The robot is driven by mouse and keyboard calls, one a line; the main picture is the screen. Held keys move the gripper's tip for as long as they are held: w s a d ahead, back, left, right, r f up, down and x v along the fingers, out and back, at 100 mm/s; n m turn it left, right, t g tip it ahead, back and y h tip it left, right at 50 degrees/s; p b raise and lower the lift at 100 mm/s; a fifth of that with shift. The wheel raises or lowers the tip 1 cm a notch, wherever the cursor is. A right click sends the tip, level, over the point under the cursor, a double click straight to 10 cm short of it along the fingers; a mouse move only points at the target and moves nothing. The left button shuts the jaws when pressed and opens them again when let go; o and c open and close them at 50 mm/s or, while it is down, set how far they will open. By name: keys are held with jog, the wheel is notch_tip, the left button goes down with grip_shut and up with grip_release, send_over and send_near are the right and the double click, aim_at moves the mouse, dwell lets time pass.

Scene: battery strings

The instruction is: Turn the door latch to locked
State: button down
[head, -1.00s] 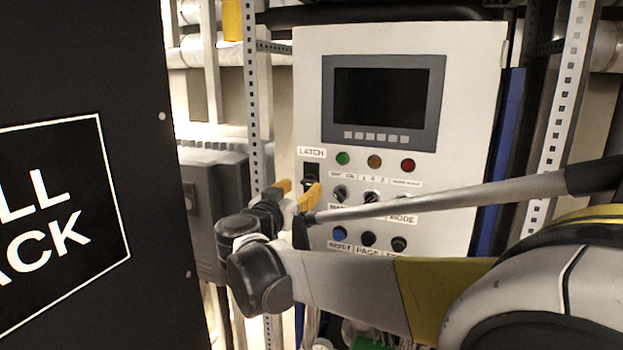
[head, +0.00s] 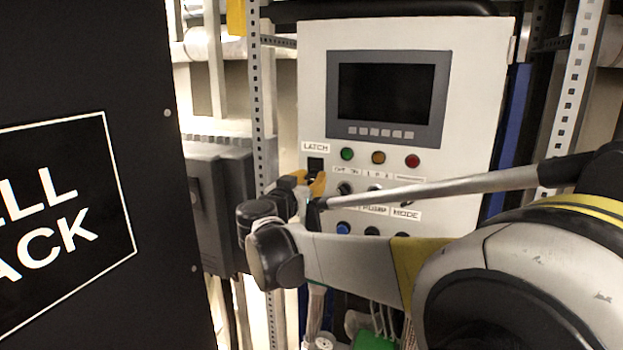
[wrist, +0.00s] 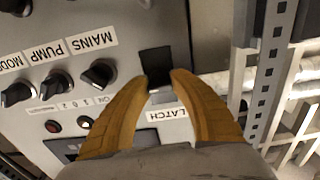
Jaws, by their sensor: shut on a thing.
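The door latch (head: 315,164) is a black rectangular plate under the LATCH label on the white control door. In the wrist view the picture is upside down, and the latch plate (wrist: 157,62) lies just beyond the fingertips. My gripper (head: 315,184) is at the lower part of the latch. In the wrist view my gripper (wrist: 164,80) has its two orange fingers on either side of the plate's near end, shut on the small latch handle. The handle is mostly hidden between the fingertips, so its angle cannot be told.
The white control door (head: 480,75) carries a dark screen (head: 387,92), coloured lights and several black knobs (wrist: 98,74) close beside the latch. A perforated metal post (head: 257,100) and a grey box (head: 215,200) stand left. A black cabinet panel (head: 90,80) fills the far left.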

jog(key=shift+n, duration=0.3)
jog(key=n+b, duration=0.2)
jog(key=n, duration=0.2)
jog(key=shift+f, duration=0.1)
jog(key=n+b, duration=0.1)
jog(key=n, duration=0.3)
jog(key=shift+n+b, duration=0.35)
jog(key=shift+n, duration=0.05)
jog(key=n+b, duration=0.1)
jog(key=n, duration=0.3)
jog(key=shift+n, duration=0.3)
jog(key=shift+n+b, duration=0.4)
jog(key=shift+n, duration=1.5)
jog(key=c, duration=1.1)
grip_release()
